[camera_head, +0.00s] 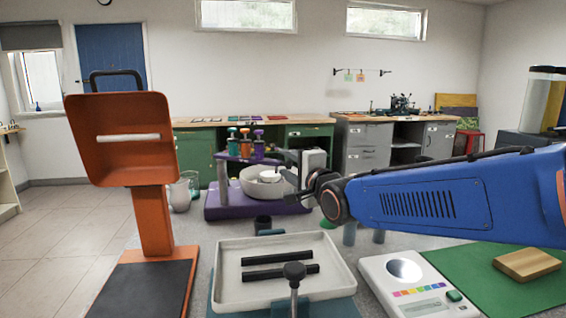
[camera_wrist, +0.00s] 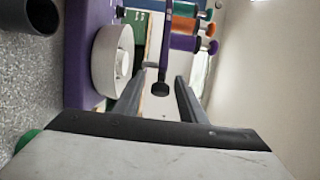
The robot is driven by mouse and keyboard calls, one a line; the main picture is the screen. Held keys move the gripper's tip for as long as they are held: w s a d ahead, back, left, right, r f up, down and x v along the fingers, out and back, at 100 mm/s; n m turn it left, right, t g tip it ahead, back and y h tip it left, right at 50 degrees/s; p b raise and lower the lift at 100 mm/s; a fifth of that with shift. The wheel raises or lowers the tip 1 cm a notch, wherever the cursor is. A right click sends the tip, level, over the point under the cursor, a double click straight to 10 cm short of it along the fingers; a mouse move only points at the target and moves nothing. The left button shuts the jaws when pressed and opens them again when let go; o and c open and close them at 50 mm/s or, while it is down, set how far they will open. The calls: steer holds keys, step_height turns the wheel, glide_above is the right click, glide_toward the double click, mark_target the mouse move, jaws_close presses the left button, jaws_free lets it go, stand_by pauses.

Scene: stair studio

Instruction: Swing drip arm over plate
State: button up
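The drip arm (camera_head: 245,159) is a purple bar on a grey post. It carries three bottles, teal, orange and purple, in a row. In the wrist view the drip arm (camera_wrist: 167,45) ends in a dark round knob (camera_wrist: 160,88). My gripper (camera_wrist: 164,76) is open, with its two fingers either side of the knob and gaps showing on both sides. I cannot tell how far the knob lies between the fingers. A white plate (camera_head: 270,176) sits in a large pale bowl (camera_head: 250,187) on the purple base; the bowl also shows in the wrist view (camera_wrist: 108,60).
A white tray (camera_head: 232,290) with two black bars stands in front, with a dark-knobbed lever near it. A white scale-like device (camera_head: 375,270) and a wooden block (camera_head: 526,264) on a green mat are right. An orange stand (camera_head: 150,215) is left. A dark cup (camera_wrist: 28,17) stands near the base.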

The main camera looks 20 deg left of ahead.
steer(key=shift+x, duration=1.35)
jaws_close()
steer(key=shift+w, duration=0.15)
